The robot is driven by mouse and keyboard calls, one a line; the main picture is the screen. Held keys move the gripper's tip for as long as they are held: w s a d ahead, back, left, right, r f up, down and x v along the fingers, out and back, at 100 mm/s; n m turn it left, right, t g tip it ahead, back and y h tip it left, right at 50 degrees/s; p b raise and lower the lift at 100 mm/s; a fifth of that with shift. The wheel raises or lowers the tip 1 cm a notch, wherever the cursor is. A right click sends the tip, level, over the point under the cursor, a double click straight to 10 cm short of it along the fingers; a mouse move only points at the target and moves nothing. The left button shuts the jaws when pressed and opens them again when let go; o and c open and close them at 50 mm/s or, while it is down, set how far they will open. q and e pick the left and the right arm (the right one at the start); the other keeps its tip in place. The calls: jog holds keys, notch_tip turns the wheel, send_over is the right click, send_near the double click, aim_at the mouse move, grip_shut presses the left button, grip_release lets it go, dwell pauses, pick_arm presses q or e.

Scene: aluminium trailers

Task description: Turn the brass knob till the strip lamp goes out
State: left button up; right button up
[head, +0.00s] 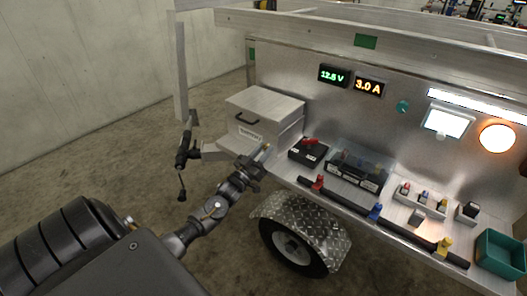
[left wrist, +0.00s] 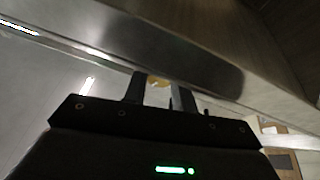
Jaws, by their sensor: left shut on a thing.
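My left gripper (head: 262,156) reaches in from the lower left to the near left edge of the trailer bench. In the left wrist view its two fingers (left wrist: 160,94) stand either side of a small brass-coloured piece, the brass knob (left wrist: 158,83), and are shut on it. In the head view the fingers mostly hide the knob. The strip lamp (head: 480,105) on the metal back panel is lit white. My right gripper is in neither view.
Displays reading 12.5 V (head: 333,75) and 3.0 A (head: 369,86), a square white lamp (head: 446,122) and a round warm lamp (head: 497,138) are lit. A metal box (head: 264,107) stands behind the gripper. Black battery boxes (head: 308,151) and a green bin (head: 502,252) are to the right.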

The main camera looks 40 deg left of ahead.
pick_arm(q)
jog(key=m+h, duration=0.2)
jog(key=m, duration=0.2)
jog(key=shift+a, duration=0.1)
jog(key=shift+r+m+g+h, duration=0.1)
jog(key=shift+m+g+h, duration=0.3)
jog(key=shift+m, duration=0.5)
jog(key=shift+m+h, duration=0.5)
jog(key=shift+m, duration=0.3)
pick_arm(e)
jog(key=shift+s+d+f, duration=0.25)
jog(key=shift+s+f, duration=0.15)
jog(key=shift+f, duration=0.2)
pick_arm(q)
jog(key=o, duration=1)
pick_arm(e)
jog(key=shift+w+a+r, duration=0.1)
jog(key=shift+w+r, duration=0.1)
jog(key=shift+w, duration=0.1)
